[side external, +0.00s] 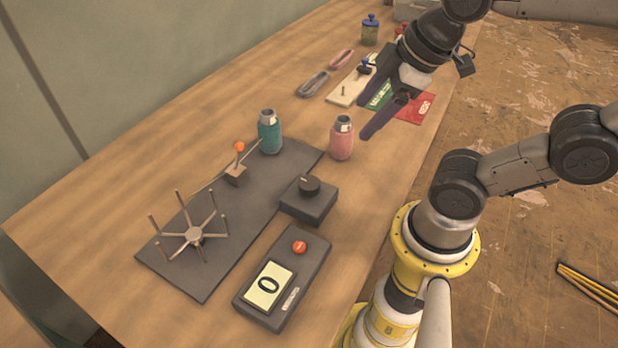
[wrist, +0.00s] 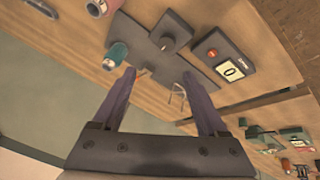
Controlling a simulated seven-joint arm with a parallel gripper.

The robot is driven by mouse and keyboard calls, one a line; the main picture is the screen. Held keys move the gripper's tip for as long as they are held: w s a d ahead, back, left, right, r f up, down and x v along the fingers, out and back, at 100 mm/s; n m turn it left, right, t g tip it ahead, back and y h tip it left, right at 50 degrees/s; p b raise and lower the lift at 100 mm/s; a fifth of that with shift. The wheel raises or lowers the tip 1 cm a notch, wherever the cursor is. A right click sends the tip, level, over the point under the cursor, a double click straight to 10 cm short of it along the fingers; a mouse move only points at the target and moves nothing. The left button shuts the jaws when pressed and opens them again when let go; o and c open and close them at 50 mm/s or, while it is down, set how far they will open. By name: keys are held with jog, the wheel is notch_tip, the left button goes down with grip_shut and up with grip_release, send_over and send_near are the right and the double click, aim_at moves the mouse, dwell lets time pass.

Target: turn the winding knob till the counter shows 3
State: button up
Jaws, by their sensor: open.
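The black winding knob (side external: 309,185) sits on a dark box on the table, its pale mark toward the upper left; it also shows in the wrist view (wrist: 168,43). The counter (side external: 268,285) is a cream display on a dark slab and reads 0; the wrist view shows it too (wrist: 229,70). A spoked winder (side external: 194,233) stands on a dark plate left of the knob. My gripper (side external: 366,120) is open and empty, above the table and well apart from the knob, toward the back. Its two fingers (wrist: 159,74) frame the lower wrist view.
A teal bottle (side external: 269,132) and a pink bottle (side external: 342,138) stand behind the knob. An orange button (side external: 299,247) is on the counter slab. A small post with an orange ball (side external: 239,147) rises from the plate. Farther back lie red (side external: 415,107) and green packets.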

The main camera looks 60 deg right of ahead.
jog(key=shift+o, duration=0.5)
jog(key=w+f+n+g, duration=0.1)
jog(key=w+n+g, duration=0.2)
jog(key=w+n, duration=0.3)
jog(key=a+n, duration=0.1)
jog(key=n, duration=0.2)
jog(key=shift+w, duration=0.2)
jog(key=n+g, duration=0.2)
jog(key=n, duration=0.1)
send_over(309, 182)
notch_tip(309, 182, down, 4)
notch_tip(309, 182, down, 15)
jog(key=shift+r, duration=0.15)
jog(key=c, duration=1.4)
